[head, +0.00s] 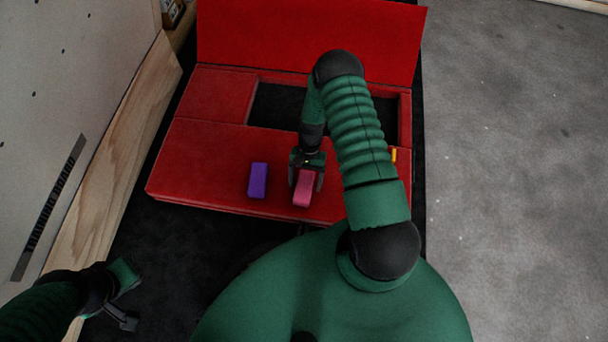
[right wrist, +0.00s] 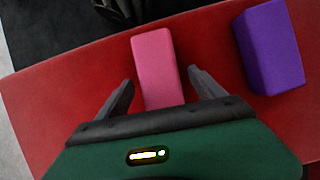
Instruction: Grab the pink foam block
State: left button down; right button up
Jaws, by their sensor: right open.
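The pink foam block (head: 304,189) lies on the red padded surface near its front edge. In the right wrist view the pink block (right wrist: 157,68) sits between the two fingers of my right gripper (right wrist: 160,88), with a visible gap on each side. My right gripper (head: 306,178) is open, with its fingers on either side of the block in the head view.
A purple block (head: 258,180) lies left of the pink block; it also shows in the right wrist view (right wrist: 269,47). The red padded box (head: 205,150) has a dark opening behind the blocks. A small yellow item (head: 394,155) is at the right. A climbing wall panel (head: 70,90) stands left.

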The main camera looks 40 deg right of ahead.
jog(key=shift+s+a+f, duration=0.1)
jog(key=shift+f, duration=0.55)
jog(key=shift+r, duration=0.2)
jog(key=c, duration=1.4)
jog(key=shift+c, duration=0.2)
